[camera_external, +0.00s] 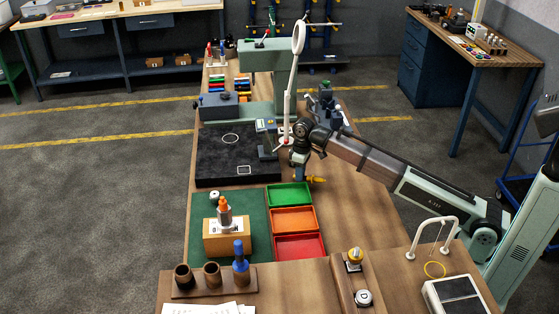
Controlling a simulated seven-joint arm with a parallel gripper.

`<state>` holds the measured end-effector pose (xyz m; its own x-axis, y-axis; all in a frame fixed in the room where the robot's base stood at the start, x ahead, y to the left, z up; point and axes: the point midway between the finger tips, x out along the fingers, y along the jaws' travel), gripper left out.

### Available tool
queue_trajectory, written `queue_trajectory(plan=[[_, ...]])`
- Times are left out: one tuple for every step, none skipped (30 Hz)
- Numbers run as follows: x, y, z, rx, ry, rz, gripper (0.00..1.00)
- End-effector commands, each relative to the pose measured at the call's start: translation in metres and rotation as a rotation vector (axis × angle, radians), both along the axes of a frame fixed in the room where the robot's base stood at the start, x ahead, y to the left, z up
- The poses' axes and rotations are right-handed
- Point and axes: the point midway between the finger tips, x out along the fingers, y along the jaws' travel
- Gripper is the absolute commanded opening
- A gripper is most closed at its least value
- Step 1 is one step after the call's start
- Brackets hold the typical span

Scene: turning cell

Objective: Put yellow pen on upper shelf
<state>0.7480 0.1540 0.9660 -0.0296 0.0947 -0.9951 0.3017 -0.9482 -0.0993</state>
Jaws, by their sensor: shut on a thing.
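My gripper (302,177) points down over the wooden table, just right of the green tray. It is shut on a small yellow item that sticks out to its right, which looks like the yellow pen (317,179). The pen lies about level, and its other end is hidden by the fingers. I cannot tell how high it is above the table. No shelf clearly stands out as the upper shelf; a stand with several coloured items (215,87) is at the table's far left.
Green (289,186), orange (293,221) and red (299,246) trays stand in a column left of my gripper. A black plate (210,165) and a green machine with a white ring-topped post (290,105) are beyond. Clear wood (350,215) lies to the right.

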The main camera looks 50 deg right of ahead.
Motion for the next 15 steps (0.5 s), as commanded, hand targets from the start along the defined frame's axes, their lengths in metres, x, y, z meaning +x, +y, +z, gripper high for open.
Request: queue_trajectory(plan=[[0.001, 0.000, 0.008, 0.001, -0.002, 0.000, 0.00], [0.001, 0.000, 0.012, 0.001, -0.002, 0.000, 0.00], [0.001, 0.000, 0.019, 0.000, -0.001, 0.000, 0.00], [0.001, 0.000, 0.025, 0.001, -0.002, 0.000, 0.00], [0.002, 0.000, 0.030, 0.001, -0.002, 0.000, 0.00], [0.001, 0.000, 0.036, 0.001, -0.002, 0.000, 0.00], [0.001, 0.000, 0.042, 0.000, -0.001, 0.000, 0.00], [0.001, 0.000, 0.047, 0.001, -0.002, 0.000, 0.00], [0.001, 0.000, 0.053, 0.001, -0.002, 0.000, 0.00], [0.001, 0.000, 0.057, 0.001, -0.002, 0.000, 0.00], [0.001, 0.000, 0.062, 0.000, -0.001, 0.000, 0.00], [0.001, 0.000, 0.067, 0.000, -0.001, 0.000, 0.00], [0.001, 0.000, 0.071, 0.000, -0.001, 0.000, 0.00], [0.001, 0.000, 0.074, 0.000, -0.001, 0.000, 0.00], [0.001, 0.000, 0.078, 0.000, -0.001, -0.001, 0.00]])
